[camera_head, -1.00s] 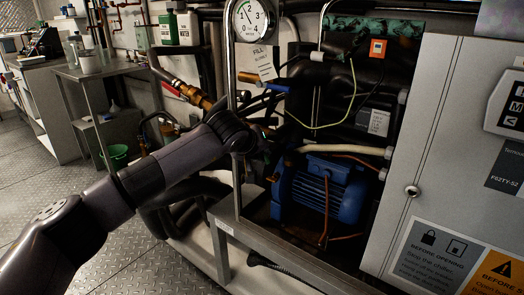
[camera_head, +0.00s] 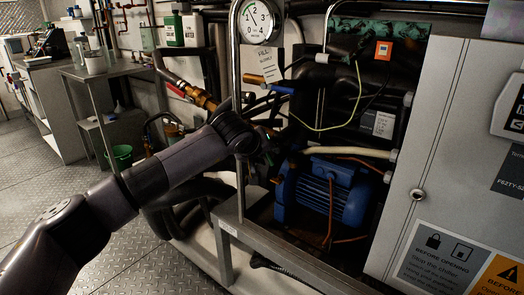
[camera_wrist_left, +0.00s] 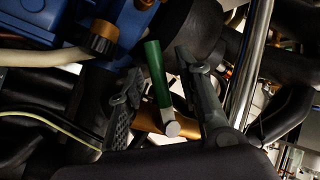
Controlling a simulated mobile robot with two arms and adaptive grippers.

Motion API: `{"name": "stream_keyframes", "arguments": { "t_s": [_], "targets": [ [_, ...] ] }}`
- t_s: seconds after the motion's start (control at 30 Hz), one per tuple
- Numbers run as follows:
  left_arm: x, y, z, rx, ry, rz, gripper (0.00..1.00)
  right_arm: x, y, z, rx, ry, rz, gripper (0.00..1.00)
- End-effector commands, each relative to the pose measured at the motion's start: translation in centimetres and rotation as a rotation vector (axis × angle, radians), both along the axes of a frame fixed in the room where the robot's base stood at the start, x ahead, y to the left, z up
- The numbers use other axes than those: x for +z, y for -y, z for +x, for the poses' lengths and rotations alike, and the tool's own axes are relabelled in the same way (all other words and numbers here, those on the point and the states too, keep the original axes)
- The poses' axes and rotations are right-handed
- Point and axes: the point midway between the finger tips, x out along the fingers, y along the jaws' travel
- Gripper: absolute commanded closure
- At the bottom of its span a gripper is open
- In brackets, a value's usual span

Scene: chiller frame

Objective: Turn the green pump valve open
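The green valve handle (camera_wrist_left: 156,73) is a straight green lever with a silver end cap, on a brass valve body (camera_wrist_left: 152,121) in the left wrist view. My left gripper (camera_wrist_left: 158,72) is open, with one dark finger on each side of the green handle. A gap shows between the handle and each finger, so I see no grip. In the head view my left gripper (camera_head: 266,146) is a dark shape among the pipes, left of the blue motor; its fingers and the green handle are hard to make out there. My right gripper is not in view.
A blue motor (camera_head: 322,192) sits right of my gripper. A vertical metal pipe (camera_head: 238,95) with a pressure gauge (camera_head: 257,20) stands close by my wrist. Black hoses and a cream hose (camera_head: 350,152) crowd the frame. A grey cabinet (camera_head: 440,130) closes the right side.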

Motion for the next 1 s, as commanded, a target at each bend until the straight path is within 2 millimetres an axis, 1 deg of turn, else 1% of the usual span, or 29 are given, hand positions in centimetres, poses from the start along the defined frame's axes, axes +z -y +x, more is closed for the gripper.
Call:
{"name": "stream_keyframes", "arguments": {
  "t_s": [0.17,0.5,0.6,0.77,1.0],
  "targets": [
    [1.5,-0.7,-1.5,-0.001,0.005,0.0,0.68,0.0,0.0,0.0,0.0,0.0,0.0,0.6],
    [5.5,-2.7,-6.5,0.0,0.004,0.001,0.68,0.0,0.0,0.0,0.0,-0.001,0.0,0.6],
    [6.4,-3.2,-7.5,0.001,0.003,0.0,0.68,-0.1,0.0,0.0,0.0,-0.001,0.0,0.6],
    [7.1,-3.5,-8.5,0.001,0.0,0.001,0.68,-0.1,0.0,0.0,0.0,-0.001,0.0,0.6],
    [7.2,-3.5,-8.6,0.002,0.0,0.0,0.68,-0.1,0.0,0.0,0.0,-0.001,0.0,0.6]
  ]
}}
